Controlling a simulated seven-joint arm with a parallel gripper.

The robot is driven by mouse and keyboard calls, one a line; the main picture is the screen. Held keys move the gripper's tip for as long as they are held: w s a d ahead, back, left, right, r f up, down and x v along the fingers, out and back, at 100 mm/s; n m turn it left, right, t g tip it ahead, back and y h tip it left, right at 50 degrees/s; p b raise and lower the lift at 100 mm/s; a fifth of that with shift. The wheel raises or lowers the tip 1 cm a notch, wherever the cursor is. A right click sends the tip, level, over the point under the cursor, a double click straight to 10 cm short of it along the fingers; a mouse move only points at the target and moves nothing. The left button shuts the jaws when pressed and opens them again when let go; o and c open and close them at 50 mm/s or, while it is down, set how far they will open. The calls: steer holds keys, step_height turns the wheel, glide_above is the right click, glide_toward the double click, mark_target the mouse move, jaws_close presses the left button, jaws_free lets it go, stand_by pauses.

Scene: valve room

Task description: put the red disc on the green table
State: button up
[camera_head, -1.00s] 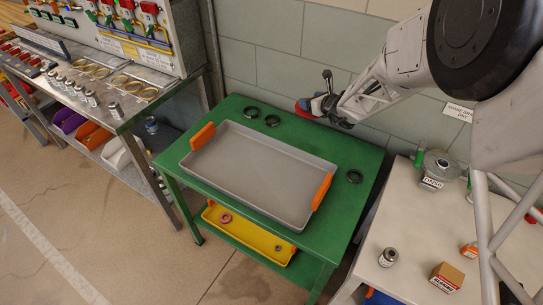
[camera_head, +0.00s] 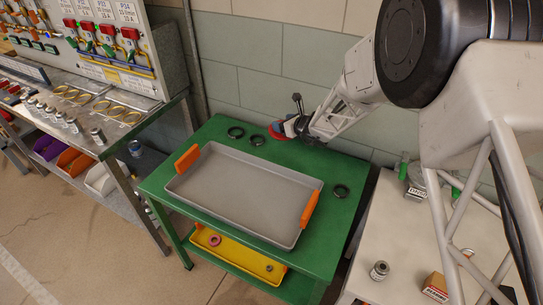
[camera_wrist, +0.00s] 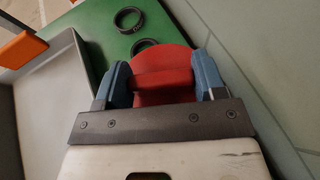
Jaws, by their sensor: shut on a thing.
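The red disc (camera_head: 278,130) is held at my gripper (camera_head: 290,127), above the back edge of the green table (camera_head: 226,134). In the wrist view the red disc (camera_wrist: 162,72) sits between the two blue fingers of my gripper (camera_wrist: 165,82), which are shut on it. The green table also shows in the wrist view (camera_wrist: 85,20) beyond and left of the disc. Whether the disc touches the table top is hard to tell; its lower part is hidden by the gripper.
A grey tray (camera_head: 235,190) with orange handles fills most of the table top. Black rings (camera_head: 257,140) lie at the back, and another ring (camera_head: 341,191) lies at the right. A tiled wall (camera_head: 260,60) stands close behind. A white table (camera_head: 395,240) is at right.

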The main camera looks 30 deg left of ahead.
steer(key=shift+f, duration=2.6)
steer(key=shift+f, duration=0.1)
steer(key=shift+f, duration=1.8)
steer(key=shift+f, duration=0.15)
steer(key=o, duration=1.2)
steer(key=shift+v, duration=0.75)
steer(key=v, duration=1)
steer(key=shift+d+r, duration=0.2)
steer(key=shift+r, duration=0.15)
